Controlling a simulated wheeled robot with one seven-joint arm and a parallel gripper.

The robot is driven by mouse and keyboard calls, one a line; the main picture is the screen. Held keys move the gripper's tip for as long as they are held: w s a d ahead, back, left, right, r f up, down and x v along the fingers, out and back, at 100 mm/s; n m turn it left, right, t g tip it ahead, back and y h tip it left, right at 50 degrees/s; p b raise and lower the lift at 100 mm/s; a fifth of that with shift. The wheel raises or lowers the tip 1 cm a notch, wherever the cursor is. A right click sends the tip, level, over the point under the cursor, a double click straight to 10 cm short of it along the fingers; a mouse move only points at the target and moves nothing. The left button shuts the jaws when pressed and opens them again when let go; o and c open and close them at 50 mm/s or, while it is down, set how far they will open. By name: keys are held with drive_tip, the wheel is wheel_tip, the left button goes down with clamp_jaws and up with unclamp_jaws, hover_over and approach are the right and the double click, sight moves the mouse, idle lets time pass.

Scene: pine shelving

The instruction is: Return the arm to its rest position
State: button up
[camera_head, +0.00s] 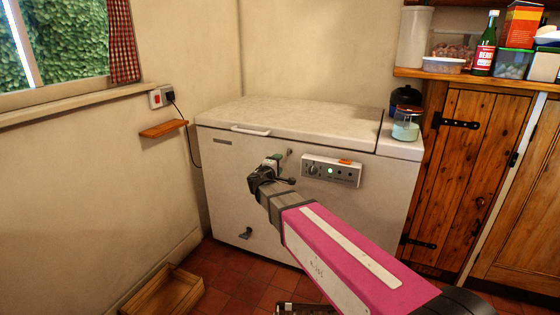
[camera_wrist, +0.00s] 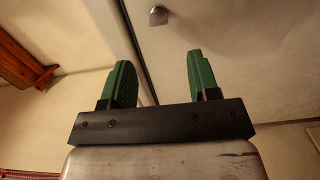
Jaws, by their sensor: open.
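My gripper (camera_head: 272,163) is in front of the white chest freezer (camera_head: 235,190), left of its control panel, at the end of my outstretched pink arm. In the wrist view my gripper (camera_wrist: 158,65) has its two green fingers spread apart with nothing between them. Beyond the fingers is the pale freezer surface (camera_wrist: 240,60), with a small metal fitting on it. The freezer lid (camera_head: 300,115) looks shut. Whether the gripper touches the freezer front cannot be told.
A small wooden wall shelf (camera_head: 163,128) is at left, also in the wrist view (camera_wrist: 20,65). A glass jar (camera_head: 406,124) stands on the freezer's right end. A wooden crate (camera_head: 130,306) lies on the floor at left. Wooden cupboards (camera_head: 470,160) stand at right.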

drive_tip(key=s+d+f+m+g, duration=0.3)
drive_tip(key=d+f, duration=0.1)
drive_tip(key=d, duration=0.3)
drive_tip(key=s+d+f+m+g+h, duration=0.1)
drive_tip(key=s+d+f+m+g, duration=0.15)
drive_tip(key=d+f+g, duration=0.35)
drive_tip(key=s+d+f+m+g, duration=0.1)
drive_tip(key=s+d+f+m, duration=0.2)
drive_tip(key=d, duration=0.5)
drive_tip(key=s+d+f+m+g+y, duration=0.2)
drive_tip(key=s+d+f+g+y, duration=0.1)
drive_tip(key=s, duration=0.5)
drive_tip(key=s+d+f+m+g+y, duration=0.3)
drive_tip(key=s+f+g+y, duration=0.1)
drive_tip(key=s+f, duration=0.2)
drive_tip(key=shift+s+m, duration=0.35)
drive_tip(key=shift+s, duration=0.5)
